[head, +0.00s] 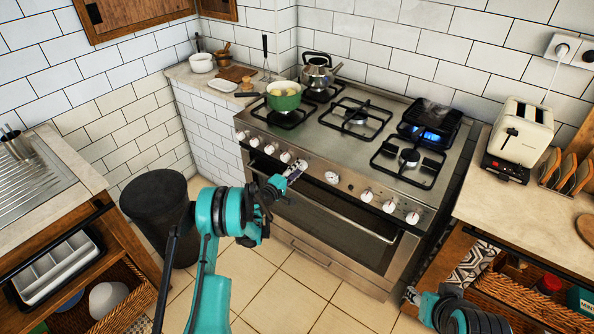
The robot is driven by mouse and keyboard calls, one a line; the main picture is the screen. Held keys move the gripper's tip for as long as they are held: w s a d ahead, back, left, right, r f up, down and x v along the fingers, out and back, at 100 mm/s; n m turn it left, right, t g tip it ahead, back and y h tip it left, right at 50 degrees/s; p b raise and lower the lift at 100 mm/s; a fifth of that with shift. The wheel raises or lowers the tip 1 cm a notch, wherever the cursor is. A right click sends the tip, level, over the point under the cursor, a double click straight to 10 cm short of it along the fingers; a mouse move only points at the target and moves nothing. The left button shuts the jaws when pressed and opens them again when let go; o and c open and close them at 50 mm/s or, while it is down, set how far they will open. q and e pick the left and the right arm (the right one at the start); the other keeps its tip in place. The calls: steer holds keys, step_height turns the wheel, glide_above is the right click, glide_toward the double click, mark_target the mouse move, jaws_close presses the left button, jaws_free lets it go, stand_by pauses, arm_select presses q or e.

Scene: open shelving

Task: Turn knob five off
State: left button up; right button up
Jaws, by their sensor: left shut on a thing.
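The stove (330,137) has a row of white knobs along its front panel. Several knobs (269,148) show left of my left gripper (296,169), and a round dial (331,177) and 3 knobs (389,206) show to its right. My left gripper is at the front panel, shut on a knob there that the fingers mostly hide. A blue flame (429,136) burns at the back right burner, under a dark pan (432,117). My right gripper (411,295) is low at the bottom right, away from the stove; its fingers are too small to read.
The oven handle (338,212) runs below the knobs. A toaster (519,135) stands on the right counter, and a dark bin (157,210) on the floor at left.

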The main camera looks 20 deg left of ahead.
arm_select(q)
steer(key=shift+d+m+t, duration=0.1)
steer(key=shift+m+t, duration=0.2)
steer(key=shift+m, duration=4.5)
steer(key=o, duration=1.2)
steer(key=shift+s, duration=0.15)
steer(key=shift+v, duration=3.6)
steer(key=shift+d, duration=0.1)
